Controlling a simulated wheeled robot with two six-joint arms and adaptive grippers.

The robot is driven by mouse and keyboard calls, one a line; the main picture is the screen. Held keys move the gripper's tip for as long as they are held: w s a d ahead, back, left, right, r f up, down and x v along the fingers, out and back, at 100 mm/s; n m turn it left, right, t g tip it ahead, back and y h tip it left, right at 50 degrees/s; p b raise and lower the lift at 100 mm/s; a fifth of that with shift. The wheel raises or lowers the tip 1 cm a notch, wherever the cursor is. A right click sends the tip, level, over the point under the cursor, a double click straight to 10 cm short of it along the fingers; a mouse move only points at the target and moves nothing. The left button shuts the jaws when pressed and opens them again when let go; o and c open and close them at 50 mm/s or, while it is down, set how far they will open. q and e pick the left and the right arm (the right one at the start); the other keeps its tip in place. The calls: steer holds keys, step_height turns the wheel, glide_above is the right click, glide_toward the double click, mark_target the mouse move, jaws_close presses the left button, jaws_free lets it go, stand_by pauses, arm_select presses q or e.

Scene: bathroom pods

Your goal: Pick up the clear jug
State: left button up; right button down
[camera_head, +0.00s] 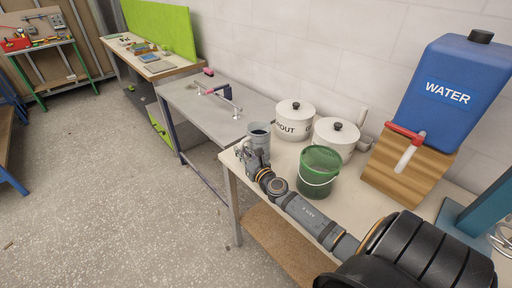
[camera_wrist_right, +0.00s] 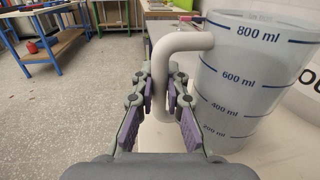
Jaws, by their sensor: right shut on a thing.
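The clear jug (camera_head: 258,134) is upright at the left end of the table with the white pots. It looks grey and see-through; in the right wrist view, the jug (camera_wrist_right: 250,80) shows dark blue millilitre marks and a thick pale handle. My right gripper (camera_head: 247,156) is at the jug's near left side. In the wrist view, its purple-padded fingers (camera_wrist_right: 161,90) are shut on the handle, one on each side. I cannot tell whether the jug's base touches the table. My left gripper is not in view.
A green bucket (camera_head: 319,172) stands right of the jug, close to my right arm. Two white lidded pots (camera_head: 294,122) stand behind it. A blue water container (camera_head: 448,85) rests on a wooden stand (camera_head: 404,172). A grey table (camera_head: 205,117) stands farther left.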

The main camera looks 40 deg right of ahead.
steer(key=shift+r, duration=0.25)
